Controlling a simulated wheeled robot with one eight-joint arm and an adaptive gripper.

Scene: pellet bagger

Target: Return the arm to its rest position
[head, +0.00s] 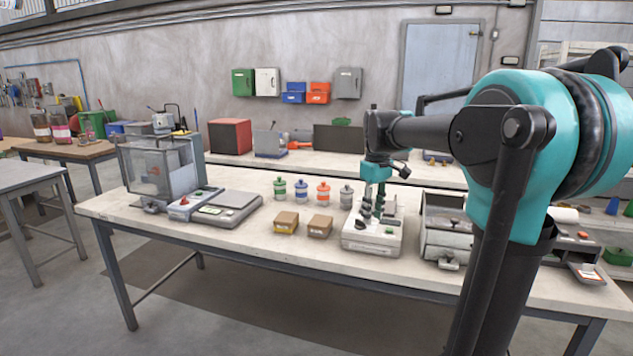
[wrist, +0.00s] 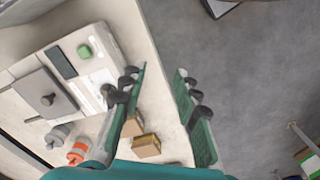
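My arm, teal and black, reaches in from the right of the head view. My gripper (head: 374,203) points down in front of the white machine with a green button (head: 372,238), as seen from the head. In the wrist view the two green fingers of my gripper (wrist: 160,85) stand apart with nothing held between them. The table edge and grey floor show past the gap. The same machine (wrist: 98,80) lies left of the fingers. Whether the fingertips touch anything is hard to tell.
Two small brown boxes (head: 286,222) (head: 320,226) and several lidded jars (head: 323,193) stand left of my gripper on the table (head: 235,240). A clear-walled cabinet (head: 158,168) and a scale (head: 227,207) stand farther left. A metal box (head: 446,228) sits to the right.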

